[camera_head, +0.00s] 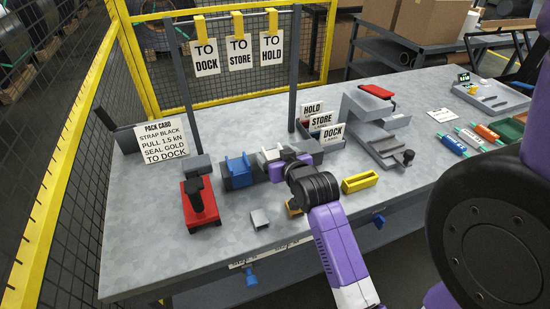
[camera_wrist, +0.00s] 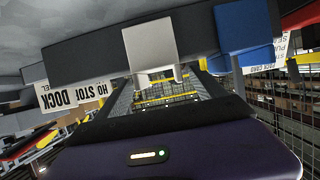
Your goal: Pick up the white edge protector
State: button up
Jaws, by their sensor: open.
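The white edge protector (camera_wrist: 150,42) is a pale bracket over the face of a dark bar or strip in the wrist view. In the head view it shows as a light piece (camera_head: 268,155) partly hidden by my gripper (camera_head: 282,164). My gripper is open and right at the protector. Whether its fingers touch the protector cannot be told. A blue edge protector (camera_head: 238,169) sits on the same dark piece, to the left of the white one in the head view; it also shows in the wrist view (camera_wrist: 244,26).
A red tool with a black handle (camera_head: 200,205) stands at the left. A small grey bracket (camera_head: 260,219) lies near the front edge. A yellow block (camera_head: 360,181) and a grey stepped stand (camera_head: 375,130) are on the right. Signs (camera_head: 322,121) stand behind.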

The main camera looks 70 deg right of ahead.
jog(key=shift+w+d+f, duration=0.2)
jog(key=shift+w+d, duration=0.1)
jog(key=shift+d, duration=0.05)
jog(key=c, duration=1.5)
jog(key=shift+o, duration=0.2)
